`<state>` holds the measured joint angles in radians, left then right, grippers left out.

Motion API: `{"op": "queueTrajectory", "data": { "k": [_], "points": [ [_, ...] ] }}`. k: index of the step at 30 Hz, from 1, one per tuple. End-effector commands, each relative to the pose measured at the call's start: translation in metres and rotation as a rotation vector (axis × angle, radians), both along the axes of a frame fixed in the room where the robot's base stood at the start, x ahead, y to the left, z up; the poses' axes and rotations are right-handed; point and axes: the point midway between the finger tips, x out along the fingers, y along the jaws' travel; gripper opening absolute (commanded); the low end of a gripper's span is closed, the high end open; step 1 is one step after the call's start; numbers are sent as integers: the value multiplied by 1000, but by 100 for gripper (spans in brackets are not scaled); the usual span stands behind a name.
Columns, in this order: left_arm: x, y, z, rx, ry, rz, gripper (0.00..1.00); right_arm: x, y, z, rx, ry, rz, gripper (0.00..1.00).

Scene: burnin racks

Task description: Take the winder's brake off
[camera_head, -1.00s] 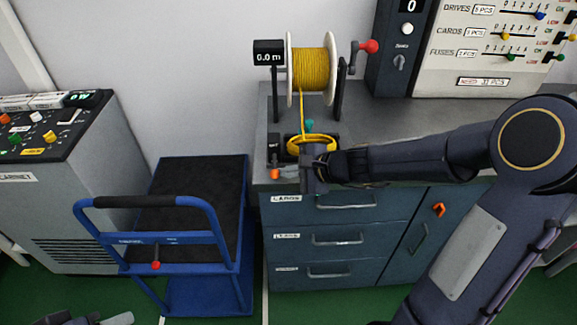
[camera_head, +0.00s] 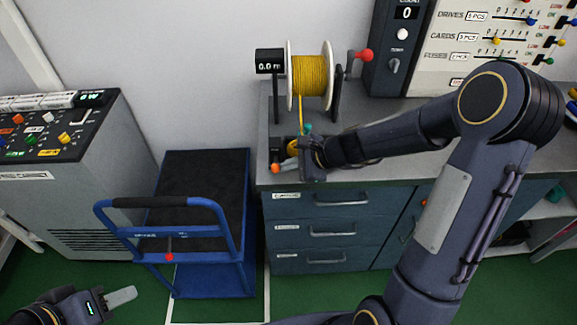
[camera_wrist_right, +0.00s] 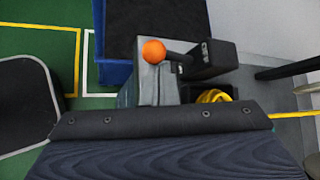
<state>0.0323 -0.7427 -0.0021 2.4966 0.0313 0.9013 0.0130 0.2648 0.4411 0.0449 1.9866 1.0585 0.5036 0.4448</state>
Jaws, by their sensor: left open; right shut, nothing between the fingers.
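The winder's drum (camera_head: 312,76) of yellow cable stands on the grey bench, with a 0.0 m display (camera_head: 270,61) at its left and a red-knobbed crank (camera_head: 363,55) at its right. An orange ball-ended lever (camera_head: 276,168) sits at the bench's front left. In the right wrist view its orange ball (camera_wrist_right: 153,51) is on a dark arm running to a black block (camera_wrist_right: 212,59). My right gripper (camera_head: 291,163) is shut and empty beside the ball; I cannot tell whether they touch. My left gripper (camera_head: 121,297) is open, low at the left, and partly out of frame.
A blue trolley (camera_head: 185,237) with a dark deck stands left of the bench. A grey console (camera_head: 85,185) is at far left. A panel with sliders (camera_head: 500,40) stands at the back right. Drawers (camera_head: 325,229) are below the bench top.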

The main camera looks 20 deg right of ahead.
Motion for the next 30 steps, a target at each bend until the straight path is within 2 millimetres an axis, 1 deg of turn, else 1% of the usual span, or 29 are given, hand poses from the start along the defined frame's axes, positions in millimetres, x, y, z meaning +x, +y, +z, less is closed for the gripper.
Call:
{"op": "queueTrajectory", "data": {
  "k": [8, 18, 30],
  "points": [
    [0, 0, 1, 0, 0, 0, 42, 0, 0, 1, 0, -1, 1, 0],
    [0, 0, 13, 0, 0, 0, 42, 0, 0, 16, -1, -2, 1, 0],
    [0, 0, 14, 0, 0, 0, 42, 0, 3, 20, 5, -5, 7, 0]
  ]
}}
